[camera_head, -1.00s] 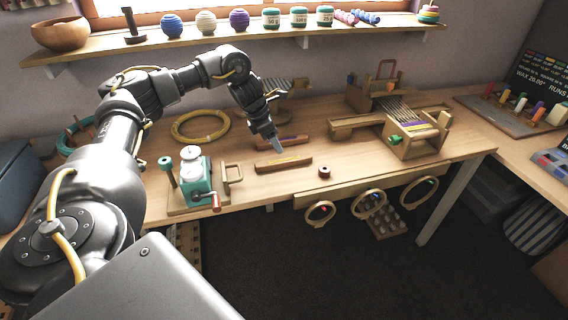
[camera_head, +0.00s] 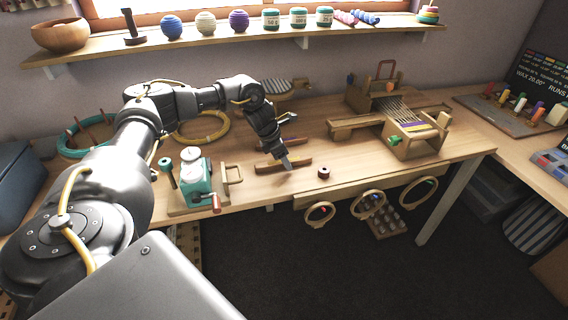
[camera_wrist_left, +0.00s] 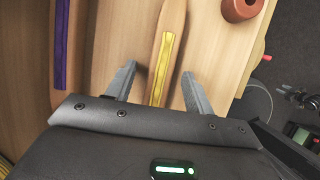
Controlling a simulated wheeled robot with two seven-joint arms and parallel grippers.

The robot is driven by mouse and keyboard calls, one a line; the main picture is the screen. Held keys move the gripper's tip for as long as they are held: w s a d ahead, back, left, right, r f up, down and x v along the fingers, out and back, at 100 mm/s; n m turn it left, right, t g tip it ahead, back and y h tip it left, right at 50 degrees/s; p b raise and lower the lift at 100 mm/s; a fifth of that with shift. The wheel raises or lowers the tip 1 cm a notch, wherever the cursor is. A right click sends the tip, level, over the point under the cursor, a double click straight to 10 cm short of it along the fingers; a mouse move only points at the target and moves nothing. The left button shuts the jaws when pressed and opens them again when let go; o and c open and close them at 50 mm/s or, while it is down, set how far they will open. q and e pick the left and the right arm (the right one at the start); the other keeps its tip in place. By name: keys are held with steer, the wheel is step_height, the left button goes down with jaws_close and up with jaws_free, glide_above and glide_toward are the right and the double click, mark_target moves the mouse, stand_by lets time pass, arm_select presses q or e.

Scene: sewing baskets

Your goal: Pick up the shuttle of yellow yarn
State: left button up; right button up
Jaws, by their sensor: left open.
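The shuttle of yellow yarn is a wooden boat-shaped piece with a yellow strip in its middle; in the left wrist view the shuttle (camera_wrist_left: 168,38) lies on the table between my open fingers. In the head view the shuttle (camera_head: 262,167) is partly covered by my left gripper (camera_head: 286,163), which is just over it. In the left wrist view the left gripper (camera_wrist_left: 158,90) has its fingers apart, one on each side of the yellow strip, with nothing held. Whether they reach the table is unclear. My right gripper is out of view.
A shuttle with purple yarn (camera_wrist_left: 62,50) lies parallel to the left in the wrist view. A small reddish-brown spool (camera_head: 324,172) is near the table's front edge. A teal winder (camera_head: 195,178) stands left, a small loom (camera_head: 405,125) right. Bare table (camera_head: 345,160) lies between.

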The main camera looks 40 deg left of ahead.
mark_target(290, 159)
arm_select(q)
steer(key=shift+c, duration=0.4)
steer(key=c, duration=0.9)
steer(key=shift+c, duration=0.6)
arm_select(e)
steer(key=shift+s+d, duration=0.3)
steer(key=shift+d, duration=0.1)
